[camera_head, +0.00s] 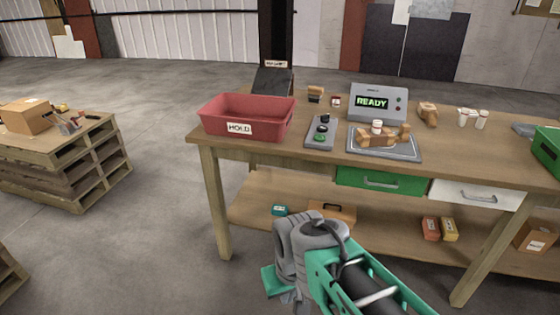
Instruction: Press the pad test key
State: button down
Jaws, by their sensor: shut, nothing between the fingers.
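A grey key panel (320,131) lies on the wooden workbench, right of the red bin. It carries a green key (320,138) at the near end and dark round keys farther back. Their labels are too small to read, so I cannot tell which one is the pad test key. A grey detector console (377,103) behind shows READY in green. A grey pad (412,155) in front of it holds a brown wooden-looking piece (372,140) and a small white-topped container (377,126). My arm shows low in the picture, in front of the bench; my gripper's fingers do not show.
A red bin (240,128) labelled HOLD stands at the bench's left end. A brown block (428,112), white bottles (482,118) and a green bin (547,146) are to the right. A pallet stack (60,160) stands left. Floor between pallet and bench is clear.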

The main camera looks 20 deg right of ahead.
aim_at(317, 138)
jog(key=u, duration=0.05)
jog(key=k, duration=0.25)
jog(key=u, duration=0.75)
jog(key=i, duration=1.95)
jog(key=z, duration=1.25)
jog(key=i, duration=0.7)
jog(key=z, duration=0.75)
